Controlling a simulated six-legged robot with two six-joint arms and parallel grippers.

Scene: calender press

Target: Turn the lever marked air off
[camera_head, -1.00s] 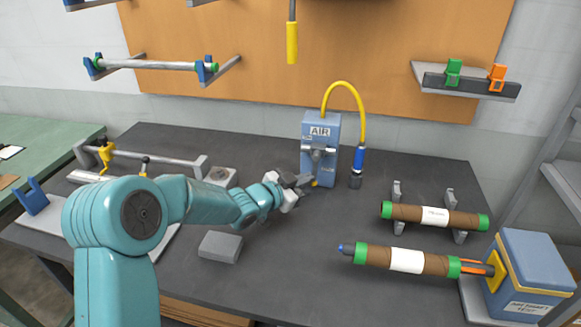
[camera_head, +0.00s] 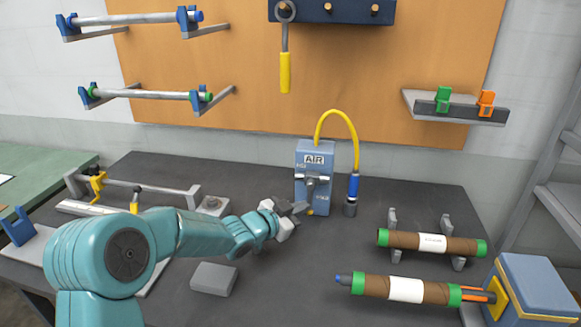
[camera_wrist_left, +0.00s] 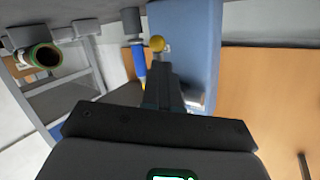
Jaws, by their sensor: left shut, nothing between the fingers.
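The blue box marked AIR (camera_head: 327,197) stands upright on the dark bench, below the pegboard. A grey metal lever (camera_head: 313,180) crosses its front, under the label. A small yellow knob (camera_head: 310,212) shows low at its front; a yellow ball (camera_wrist_left: 157,43) shows beyond the fingertips in the left wrist view. My left gripper (camera_head: 302,208) is shut and empty, low and just left of the box front, below the lever. In the left wrist view its closed fingers (camera_wrist_left: 161,75) overlap the blue box (camera_wrist_left: 186,40); contact cannot be told. My right gripper is out of view.
A yellow hose (camera_head: 340,114) loops from the box to a blue nozzle (camera_head: 352,188) at its right. A grey block (camera_head: 213,279) lies near my left arm. Brown rolls (camera_head: 405,289) lie on the right. The bench middle is mostly clear.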

